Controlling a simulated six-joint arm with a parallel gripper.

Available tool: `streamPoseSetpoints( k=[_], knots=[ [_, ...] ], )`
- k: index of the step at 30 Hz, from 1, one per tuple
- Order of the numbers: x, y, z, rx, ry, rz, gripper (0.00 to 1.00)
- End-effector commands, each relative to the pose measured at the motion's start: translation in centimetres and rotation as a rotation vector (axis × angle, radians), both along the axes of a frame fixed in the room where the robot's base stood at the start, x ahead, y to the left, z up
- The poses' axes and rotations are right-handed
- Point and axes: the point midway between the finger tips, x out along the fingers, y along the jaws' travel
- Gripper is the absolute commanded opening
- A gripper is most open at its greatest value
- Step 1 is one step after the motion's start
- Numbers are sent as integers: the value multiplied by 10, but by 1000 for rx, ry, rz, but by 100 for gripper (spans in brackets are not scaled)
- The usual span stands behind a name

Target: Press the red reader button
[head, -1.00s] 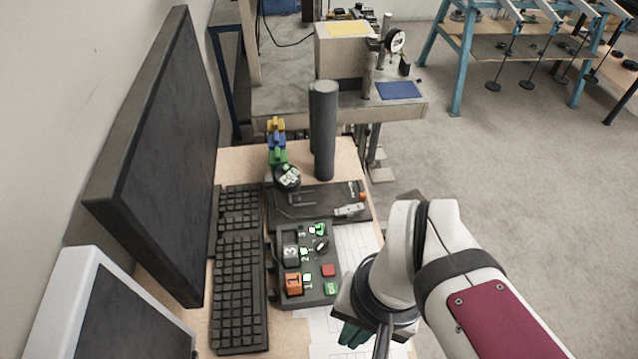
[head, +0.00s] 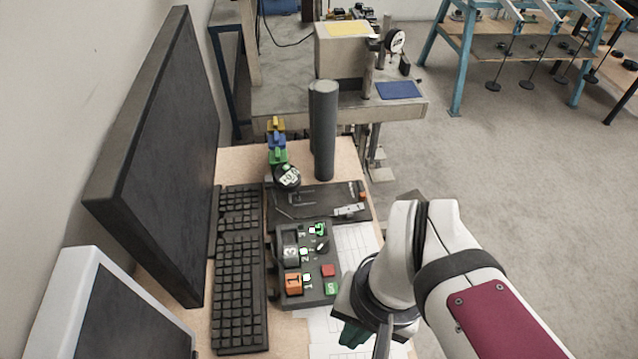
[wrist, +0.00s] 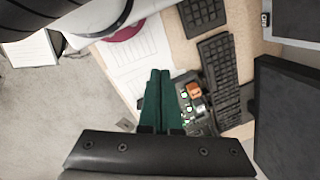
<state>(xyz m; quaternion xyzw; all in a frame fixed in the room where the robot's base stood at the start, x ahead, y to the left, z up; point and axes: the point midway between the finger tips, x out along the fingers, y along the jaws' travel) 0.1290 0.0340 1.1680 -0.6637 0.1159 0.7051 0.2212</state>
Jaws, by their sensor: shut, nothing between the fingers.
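The red button (head: 328,270) sits on the right side of a dark panel (head: 318,291), just above a green button (head: 331,288). In the head view nothing covers it. My gripper (head: 352,335) is at the lower right of the panel, apart from the red button, with its dark green fingers partly hidden by my wrist. In the wrist view the fingers of my gripper (wrist: 160,75) lie side by side, closed and empty. The panel (wrist: 210,125) shows there to the right of the fingers, partly hidden; I cannot make out the red button in that view.
An orange block (head: 293,283) marked 1 and a grey block (head: 291,254) marked 3 stand on the panel. A keyboard (head: 240,300) and monitor (head: 165,160) are to the left. Printed sheets (head: 357,255) lie right of the panel. Dark cylinders (head: 325,130) stand behind.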

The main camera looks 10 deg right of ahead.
Motion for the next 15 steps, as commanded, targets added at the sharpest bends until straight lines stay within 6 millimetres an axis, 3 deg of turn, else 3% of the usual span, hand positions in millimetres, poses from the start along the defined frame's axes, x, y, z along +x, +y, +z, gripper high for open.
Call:
streamPoseSetpoints(
  k=[11,15],
  knots=[
    [0,0,0,1,0,0,0],
    [16,11,-3,91,46,-44,0]
  ],
)
